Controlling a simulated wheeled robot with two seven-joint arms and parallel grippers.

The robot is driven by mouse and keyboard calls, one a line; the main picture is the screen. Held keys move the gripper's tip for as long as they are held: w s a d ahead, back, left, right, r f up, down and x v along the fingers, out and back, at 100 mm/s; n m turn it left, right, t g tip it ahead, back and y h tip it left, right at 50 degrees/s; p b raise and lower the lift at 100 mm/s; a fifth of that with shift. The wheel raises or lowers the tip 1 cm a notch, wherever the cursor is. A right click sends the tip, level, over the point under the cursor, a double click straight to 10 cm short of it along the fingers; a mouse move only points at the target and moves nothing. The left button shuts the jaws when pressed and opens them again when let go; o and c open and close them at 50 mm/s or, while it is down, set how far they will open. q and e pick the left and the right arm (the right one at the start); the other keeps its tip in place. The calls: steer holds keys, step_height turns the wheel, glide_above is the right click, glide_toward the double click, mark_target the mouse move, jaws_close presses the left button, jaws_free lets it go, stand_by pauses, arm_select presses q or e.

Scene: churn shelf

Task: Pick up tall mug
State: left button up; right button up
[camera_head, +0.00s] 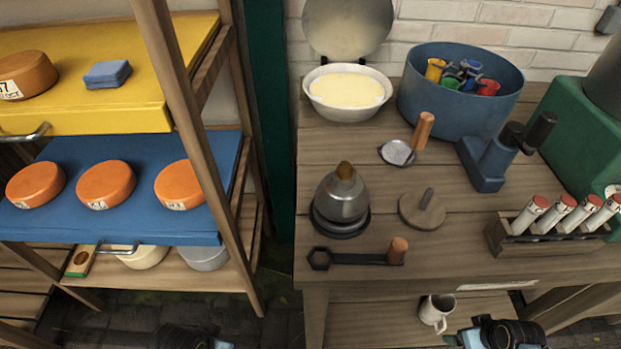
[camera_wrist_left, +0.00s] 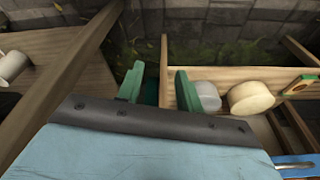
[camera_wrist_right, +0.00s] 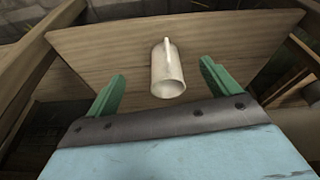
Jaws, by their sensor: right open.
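A white tall mug (camera_head: 433,309) stands on the lower shelf under the right workbench. It also shows in the right wrist view (camera_wrist_right: 168,74), with its handle on the far side, and at the left edge of the left wrist view (camera_wrist_left: 11,66). My right gripper (camera_wrist_right: 161,70) is open and empty, its green fingers spread either side of the mug's line and short of it. My left gripper (camera_wrist_left: 158,70) has its fingers apart with nothing between them, in front of the shelf rack's low board. In the head view both fingertips are hard to make out at the bottom edge.
The workbench top (camera_head: 470,262) overhangs the mug's shelf (camera_head: 375,325). On top are a blue tub (camera_head: 440,105), a kettle-like pot (camera_head: 342,197), a wrench-like tool (camera_head: 350,258) and a tube rack (camera_head: 550,240). A wooden shelf rack with orange discs (camera_head: 105,184) stands left.

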steer(key=w+r+n+y+b, duration=0.1)
steer(key=w+r+n+b, duration=0.1)
steer(key=w+b, duration=0.4)
arm_select(q)
steer(key=w+b+v, duration=0.1)
steer(key=v, duration=0.5)
steer(key=w+d+r+t+h+b, duration=0.4)
steer(key=w+d+r+t, duration=0.2)
steer(key=w+r+t, duration=0.65)
arm_select(e)
steer(key=b, duration=0.4)
glide_above(440, 303)
steer(key=s+a, duration=0.2)
steer(key=a, duration=0.1)
step_height(440, 303, down, 11)
arm_select(q)
step_height(440, 303, up, 12)
steer(key=s+d+m+t+h, duration=0.1)
steer(key=s+t+h, duration=0.1)
steer(key=t, duration=0.7)
steer(key=shift+s+d+f+h+b, duration=0.2)
steer(key=shift+h+b, duration=0.15)
steer(key=shift+h, duration=0.15)
arm_select(e)
steer(key=shift+d+f+t, duration=0.2)
steer(key=shift+f+t, duration=0.05)
steer(key=shift+t, duration=0.05)
